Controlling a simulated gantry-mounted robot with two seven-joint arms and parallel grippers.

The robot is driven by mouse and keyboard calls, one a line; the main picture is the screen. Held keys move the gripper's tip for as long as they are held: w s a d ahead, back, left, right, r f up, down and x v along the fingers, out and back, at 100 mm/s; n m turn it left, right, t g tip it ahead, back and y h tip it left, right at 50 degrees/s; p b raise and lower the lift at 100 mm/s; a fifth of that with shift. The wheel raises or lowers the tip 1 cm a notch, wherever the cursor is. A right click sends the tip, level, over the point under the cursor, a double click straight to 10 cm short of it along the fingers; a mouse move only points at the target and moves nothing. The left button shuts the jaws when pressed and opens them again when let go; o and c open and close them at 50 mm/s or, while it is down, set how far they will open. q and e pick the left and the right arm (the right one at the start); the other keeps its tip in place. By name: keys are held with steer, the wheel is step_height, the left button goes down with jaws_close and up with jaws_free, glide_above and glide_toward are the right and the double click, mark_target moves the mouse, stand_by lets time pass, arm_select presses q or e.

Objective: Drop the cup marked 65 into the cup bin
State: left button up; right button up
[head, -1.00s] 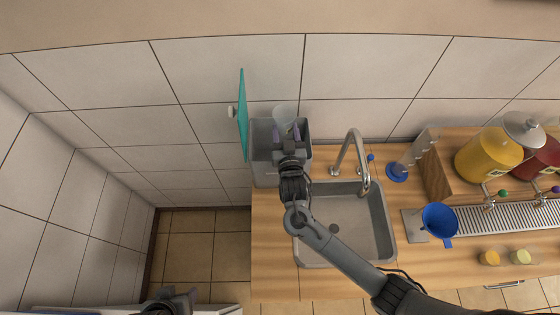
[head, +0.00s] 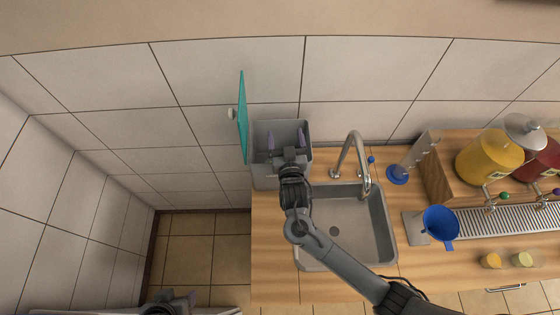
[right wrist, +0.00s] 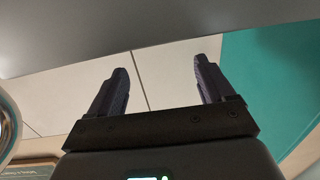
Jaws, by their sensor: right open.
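The grey cup bin (head: 263,174) stands at the left end of the wooden counter with its teal lid (head: 242,120) swung up on the left. My right gripper (head: 285,138) is over the bin's opening, its fingers apart. The right wrist view also shows this gripper (right wrist: 156,85) open with nothing between the fingers, and the teal lid (right wrist: 275,85) beside it. The cup marked 65 does not show in either view now; the gripper and bin walls hide part of the bin's inside. My left gripper (head: 175,303) is at the lower left edge, only partly in view.
The sink (head: 350,240) and its faucet (head: 362,160) are right of the bin. A blue funnel (head: 440,220), yellow dispenser (head: 488,158) and two small filled cups (head: 491,261) stand farther right.

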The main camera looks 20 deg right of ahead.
steer(key=b+v, duration=0.1)
steer(key=v, duration=0.8)
steer(key=shift+s, duration=0.35)
steer(key=s+d+r+n+g+y+p, duration=0.1)
steer(key=s+g+p, duration=0.4)
steer(key=s, duration=0.6)
steer(key=s+d+n+g+y+p, duration=0.3)
steer(key=s+g, duration=0.5)
steer(key=s, duration=0.3)
steer(key=d+p, duration=0.1)
steer(key=d, duration=0.1)
steer(key=shift+d+r+n+p, duration=0.3)
steer(key=shift+r+p, duration=0.1)
steer(key=shift+s, duration=0.1)
